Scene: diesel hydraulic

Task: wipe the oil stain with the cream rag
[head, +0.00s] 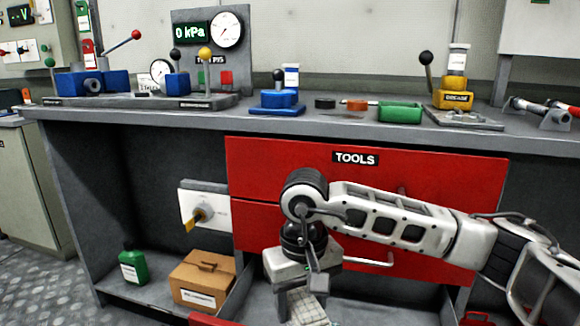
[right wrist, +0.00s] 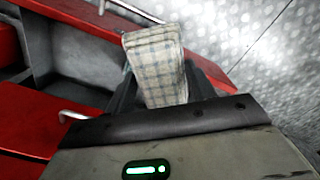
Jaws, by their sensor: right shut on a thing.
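The cream rag (right wrist: 157,65), a folded cloth with a blue-grey check, is between the fingers of my right gripper (right wrist: 160,88). In the head view the right gripper (head: 303,292) points down in front of the red drawers, and part of the rag (head: 307,309) shows below it at the bottom edge. The gripper is shut on the rag. A faint brownish mark (head: 345,116) lies on the bench top near the green tray; it may be the oil stain, but it is small. My left gripper is not in view.
An open red drawer (right wrist: 60,115) lies below the gripper. A cardboard box (head: 203,280) and green bottle (head: 133,267) stand on the lower shelf.

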